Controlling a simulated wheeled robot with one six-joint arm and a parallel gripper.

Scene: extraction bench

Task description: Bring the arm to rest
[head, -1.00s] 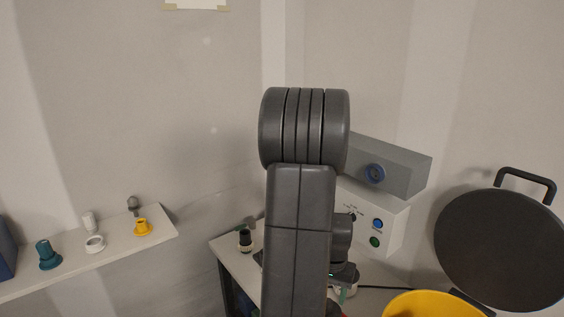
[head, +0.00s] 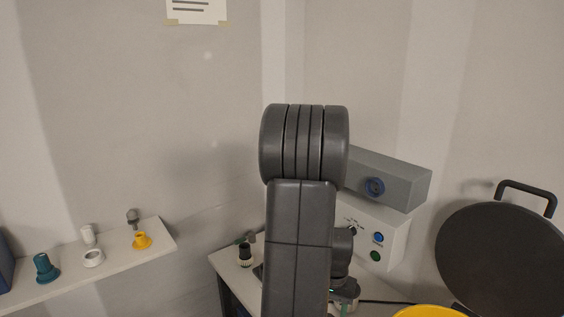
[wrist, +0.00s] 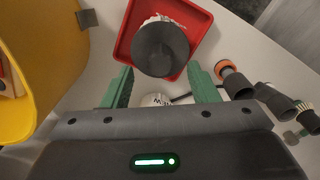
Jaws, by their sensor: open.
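My gripper (wrist: 160,92) shows in the wrist view, with its two green fingers spread apart and nothing held between them. Beyond the fingertips, a dark round-topped object (wrist: 160,48) with a white body stands in a red tray (wrist: 123,45). In the head view my dark grey arm rises in the middle of the picture and hides part of the bench. The gripper itself is mostly hidden there, behind and below the arm.
A grey-white machine (head: 385,235) with buttons stands right of my arm. A yellow bin (head: 430,312) and a large dark round lid (head: 505,255) are further right. A shelf (head: 115,257) with small parts is at left. Dark-capped items (wrist: 236,84) lie near the right finger.

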